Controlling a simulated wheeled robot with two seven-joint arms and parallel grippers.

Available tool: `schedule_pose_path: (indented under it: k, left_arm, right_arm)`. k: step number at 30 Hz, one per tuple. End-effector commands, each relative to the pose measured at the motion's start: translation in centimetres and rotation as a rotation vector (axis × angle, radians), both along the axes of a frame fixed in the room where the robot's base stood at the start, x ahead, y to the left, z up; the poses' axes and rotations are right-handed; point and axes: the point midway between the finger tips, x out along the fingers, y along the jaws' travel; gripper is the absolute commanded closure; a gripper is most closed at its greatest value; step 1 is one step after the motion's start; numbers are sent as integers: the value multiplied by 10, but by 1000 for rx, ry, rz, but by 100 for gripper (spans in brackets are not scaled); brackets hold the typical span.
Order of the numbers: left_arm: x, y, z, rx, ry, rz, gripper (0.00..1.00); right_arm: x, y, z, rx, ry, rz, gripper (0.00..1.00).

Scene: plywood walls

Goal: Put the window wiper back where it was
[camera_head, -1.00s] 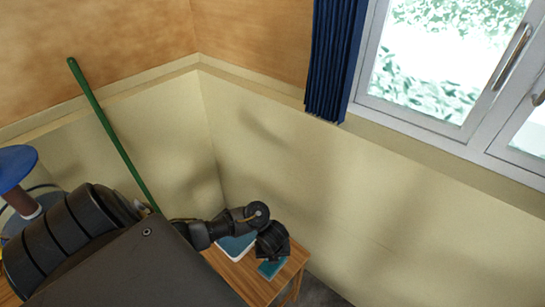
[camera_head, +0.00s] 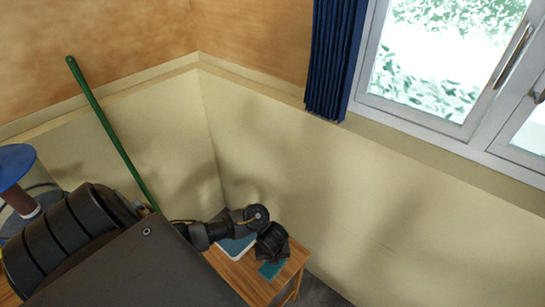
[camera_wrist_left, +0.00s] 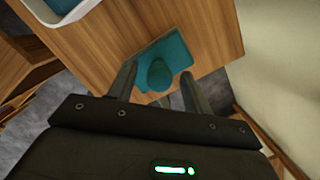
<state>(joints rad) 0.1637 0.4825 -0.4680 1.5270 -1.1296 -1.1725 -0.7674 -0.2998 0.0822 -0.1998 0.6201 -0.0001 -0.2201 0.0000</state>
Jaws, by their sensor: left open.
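A flat teal piece (camera_head: 271,269), which I take to be the window wiper, lies on the wooden table near its right edge. In the left wrist view the teal piece (camera_wrist_left: 178,50) has a darker teal rounded part in front of it, between the fingers. My left gripper (camera_wrist_left: 158,74) is open, with one finger on each side of that rounded part. Whether the fingers touch it cannot be told. In the head view my left gripper (camera_head: 272,243) is over the table and partly covers the wiper. My right gripper is not in view.
A white tray with a blue inside (camera_head: 237,246) stands on the wooden table (camera_head: 252,284), left of my gripper; its rim (camera_wrist_left: 50,14) shows in the wrist view. A green pole (camera_head: 105,122) leans at the left. A window (camera_head: 440,60) with a blue curtain (camera_head: 334,58) is at upper right.

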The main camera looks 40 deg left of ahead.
Motion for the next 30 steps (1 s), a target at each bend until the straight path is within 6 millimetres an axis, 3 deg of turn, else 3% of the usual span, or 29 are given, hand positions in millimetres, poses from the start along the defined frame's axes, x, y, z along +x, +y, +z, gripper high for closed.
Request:
schedule_pose_path:
  k: [6,12,18,30]
  left_arm:
    - [-4,-5,55,-1,-3,-2,50]
    - [-9,-9,92,0,-2,-2,50]
    - [-11,-11,106,1,-2,-1,50]
    - [-12,-11,107,0,-1,0,50]
  right_arm:
    - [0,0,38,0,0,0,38]
    - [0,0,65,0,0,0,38]
    - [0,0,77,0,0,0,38]
    - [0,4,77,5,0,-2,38]
